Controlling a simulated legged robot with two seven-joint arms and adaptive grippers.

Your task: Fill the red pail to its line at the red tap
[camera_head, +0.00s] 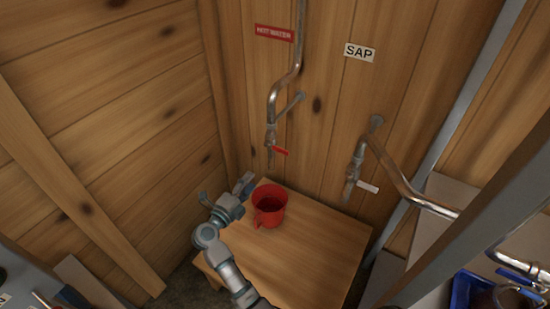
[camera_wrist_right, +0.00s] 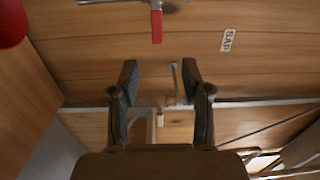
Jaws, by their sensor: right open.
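The red pail (camera_head: 270,207) stands upright on a small wooden table, below the red-handled tap (camera_head: 270,136). A dark patch shows inside it; I cannot tell whether that is liquid, and I see no line. The tap's red lever (camera_head: 280,151) sticks out to the right; no stream shows under the spout. My right gripper (camera_head: 226,192) is just left of the pail, open and empty. In the right wrist view the open fingers (camera_wrist_right: 160,70) point toward the wall, with the red lever (camera_wrist_right: 156,25) beyond them and part of the pail (camera_wrist_right: 10,25) at top left. My left gripper is not in view.
A red label (camera_head: 274,33), apparently reading HOT WATER, is above the red-handled tap. A second tap (camera_head: 353,168) with a white lever is to the right, under a SAP sign (camera_head: 360,52). The table (camera_head: 310,250) is bare right of the pail. A blue container (camera_head: 465,290) is at lower right.

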